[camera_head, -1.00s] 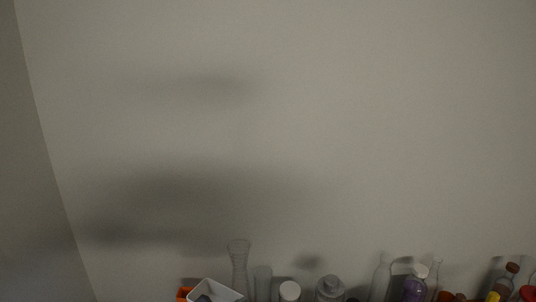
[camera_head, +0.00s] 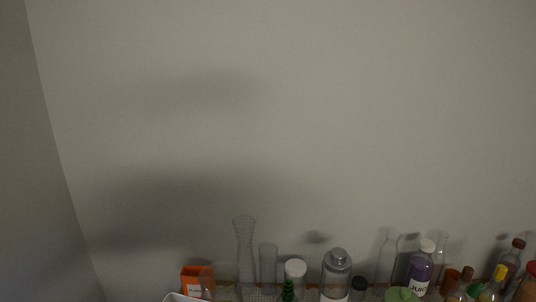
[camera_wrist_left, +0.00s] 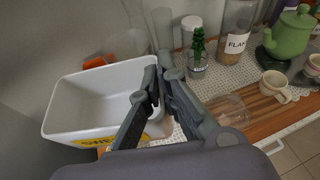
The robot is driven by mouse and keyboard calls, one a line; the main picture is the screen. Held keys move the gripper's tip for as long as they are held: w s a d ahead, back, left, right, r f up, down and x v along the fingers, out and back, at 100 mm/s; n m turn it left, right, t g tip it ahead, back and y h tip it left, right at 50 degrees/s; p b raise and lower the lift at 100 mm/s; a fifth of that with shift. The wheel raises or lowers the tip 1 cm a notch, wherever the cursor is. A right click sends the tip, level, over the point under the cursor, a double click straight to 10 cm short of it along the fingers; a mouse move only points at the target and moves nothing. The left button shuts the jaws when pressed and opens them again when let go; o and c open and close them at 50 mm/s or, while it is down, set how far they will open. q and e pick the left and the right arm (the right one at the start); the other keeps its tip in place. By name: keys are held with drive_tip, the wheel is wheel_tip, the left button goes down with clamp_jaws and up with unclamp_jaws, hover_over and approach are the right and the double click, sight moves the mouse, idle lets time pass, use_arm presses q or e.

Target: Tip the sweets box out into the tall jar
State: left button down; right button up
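The sweets box is a white open tub with a yellow label, only partly readable, on its near side; it fills the left of the left wrist view (camera_wrist_left: 75,112). The part of its inside that shows is plain white. A corner of it shows at the bottom of the head view (camera_head: 178,298). My left gripper (camera_wrist_left: 161,76) has its fingers close together over the box's right wall and looks shut on it. Tall clear glass vessels stand at the back, a flared one (camera_head: 244,250) and a narrower cylinder (camera_head: 268,265); I cannot tell which is the tall jar. My right gripper is not in view.
An orange box (camera_head: 190,272) stands at the back left. A clear glass dish (camera_wrist_left: 228,110) lies right of the gripper.

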use_arm(q)
drive_tip(key=s+a+f+n+y+b, duration=0.3)
drive_tip(key=s+a+f+y+b, duration=0.1)
drive_tip(key=a, duration=0.3)
drive_tip(key=shift+s+n+t+b, duration=0.15)
drive_tip(key=shift+n+t+b, duration=0.15)
drive_tip(key=shift+b, duration=0.2)
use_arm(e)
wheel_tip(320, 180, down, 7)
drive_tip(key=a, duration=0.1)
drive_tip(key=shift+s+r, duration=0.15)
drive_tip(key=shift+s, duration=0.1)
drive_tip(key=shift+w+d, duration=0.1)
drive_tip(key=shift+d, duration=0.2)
